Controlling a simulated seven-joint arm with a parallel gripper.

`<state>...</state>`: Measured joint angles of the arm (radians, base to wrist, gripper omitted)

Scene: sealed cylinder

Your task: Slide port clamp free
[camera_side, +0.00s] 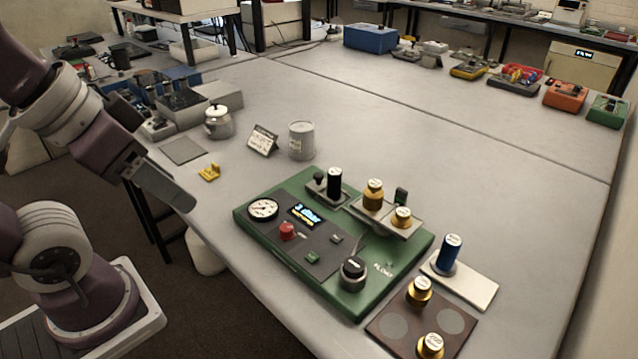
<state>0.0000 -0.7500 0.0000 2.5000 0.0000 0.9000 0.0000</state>
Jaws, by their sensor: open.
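A green instrument box (335,240) stands in the middle of the table, with a dial, a blue lit display, a red button and a black knob. On its back edge are a black cylinder (334,183), a gold cylinder (373,195) and a shorter gold-capped piece (401,218) on grey plates. A small dark upright piece (401,196) stands behind them. A small yellow clip-like piece (209,172) lies on the table at left. I cannot tell which piece is the port clamp. My gripper (180,195) is open at the table's left edge, apart from all these; its fingertips are hard to make out.
A blue-bodied cylinder (448,254) stands on a white plate (478,286) at right. A brown plate (445,328) holds two gold pieces. A grey can (301,140), a small sign (262,140) and a lidded jar (218,122) stand behind.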

